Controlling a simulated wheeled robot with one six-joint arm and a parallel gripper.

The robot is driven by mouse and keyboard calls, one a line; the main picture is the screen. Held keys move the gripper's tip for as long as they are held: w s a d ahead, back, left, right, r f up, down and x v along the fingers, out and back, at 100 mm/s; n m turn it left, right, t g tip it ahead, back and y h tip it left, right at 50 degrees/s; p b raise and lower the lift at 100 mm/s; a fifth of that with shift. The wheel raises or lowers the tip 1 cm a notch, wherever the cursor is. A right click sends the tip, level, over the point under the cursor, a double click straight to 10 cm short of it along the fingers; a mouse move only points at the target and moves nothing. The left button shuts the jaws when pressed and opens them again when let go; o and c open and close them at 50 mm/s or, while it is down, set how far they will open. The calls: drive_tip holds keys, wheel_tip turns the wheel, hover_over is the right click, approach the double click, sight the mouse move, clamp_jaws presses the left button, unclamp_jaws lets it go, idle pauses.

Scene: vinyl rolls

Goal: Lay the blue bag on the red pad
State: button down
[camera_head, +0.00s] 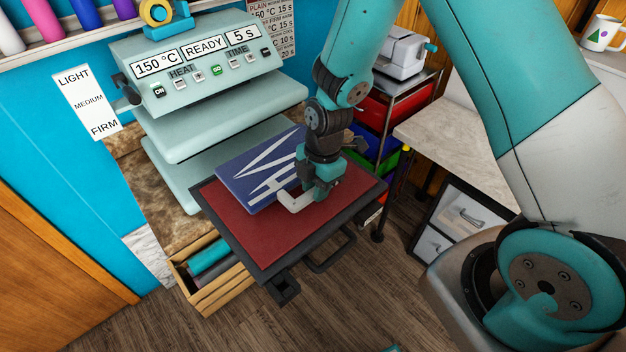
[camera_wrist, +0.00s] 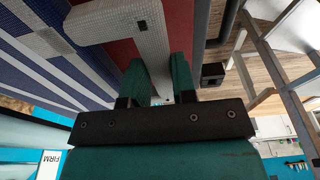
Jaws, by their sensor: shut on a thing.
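The blue bag (camera_head: 258,168) has white stripes and a pale strap handle (camera_head: 296,203). It lies flat over the back part of the red pad (camera_head: 268,235), its far corner reaching toward the press plates. I cannot tell whether its whole underside touches the pad. My gripper (camera_head: 318,196) is over the right part of the pad, shut on the strap handle. In the wrist view, the handle (camera_wrist: 148,38) runs between the two fingers (camera_wrist: 158,80), with the bag (camera_wrist: 38,58) at left and red pad (camera_wrist: 183,25) behind.
The pad has a dark frame with a front handle (camera_head: 333,252). The heat press (camera_head: 205,70) stands open behind it, its display reading READY. A wooden crate with rolls (camera_head: 208,260) is below left. Coloured drawers (camera_head: 385,125) and a table (camera_head: 455,125) stand at right.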

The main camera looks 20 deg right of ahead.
sight(316, 208)
drive_tip(key=shift+d, duration=0.1)
drive_tip(key=shift+f+b, duration=1.75)
drive_tip(key=shift+f, duration=0.3)
drive_tip(key=shift+f+b, duration=0.4)
drive_tip(key=shift+f, duration=0.05)
drive_tip(key=c, duration=0.8)
unclamp_jaws()
drive_tip(key=shift+c, duration=0.2)
drive_tip(key=shift+r, duration=0.1)
wheel_tip(316, 208, up, 17)
drive_tip(key=d+b, duration=0.2)
drive_tip(key=b, duration=0.1)
drive_tip(key=shift+w+d, duration=0.3)
drive_tip(key=shift+w, duration=0.05)
